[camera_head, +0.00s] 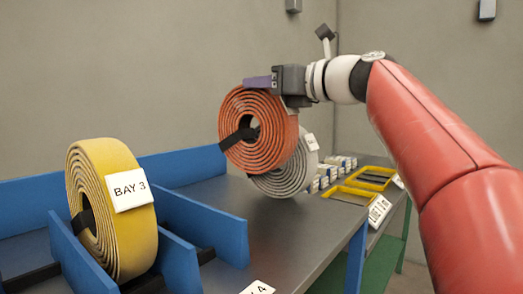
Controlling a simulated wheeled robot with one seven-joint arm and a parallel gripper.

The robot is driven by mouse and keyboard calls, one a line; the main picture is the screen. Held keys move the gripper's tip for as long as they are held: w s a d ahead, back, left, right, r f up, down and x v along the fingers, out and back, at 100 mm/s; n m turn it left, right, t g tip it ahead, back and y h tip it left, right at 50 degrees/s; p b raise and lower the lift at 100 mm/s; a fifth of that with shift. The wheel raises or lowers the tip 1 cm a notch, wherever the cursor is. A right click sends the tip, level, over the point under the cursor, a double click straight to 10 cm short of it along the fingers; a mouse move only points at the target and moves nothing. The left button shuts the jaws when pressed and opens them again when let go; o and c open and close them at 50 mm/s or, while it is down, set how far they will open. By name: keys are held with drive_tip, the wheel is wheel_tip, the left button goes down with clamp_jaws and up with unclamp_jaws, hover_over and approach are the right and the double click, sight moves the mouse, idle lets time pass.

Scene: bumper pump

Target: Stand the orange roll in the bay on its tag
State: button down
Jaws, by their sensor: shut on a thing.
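The orange roll (259,117) is a coiled hose with a dark strap, held upright in the air above the metal table. My gripper (273,91) is shut on its upper rim. No readable tag shows on the orange roll's visible side. A yellow roll (108,210) with a white tag reading "BAY 3" stands upright in a bay at the left. Blue dividers (205,223) form the bays, and the bay right of the yellow roll looks free of rolls. A white label (258,288) at the bottom edge is cut off and shows a "4".
A grey roll (289,177) with a small white tag stands behind the orange roll and is partly hidden by it. Yellow trays (358,196) and small white boxes (328,173) sit at the right. The table (288,232) is bare in front of the grey roll.

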sight(265, 125)
drive_tip(key=shift+f+b, duration=0.4)
drive_tip(key=shift+f, duration=3.35)
drive_tip(key=c, duration=0.8)
unclamp_jaws()
drive_tip(key=shift+f, duration=0.15)
drive_tip(key=shift+c, duration=0.2)
drive_tip(key=shift+f+b, duration=0.1)
drive_tip(key=shift+b, duration=0.25)
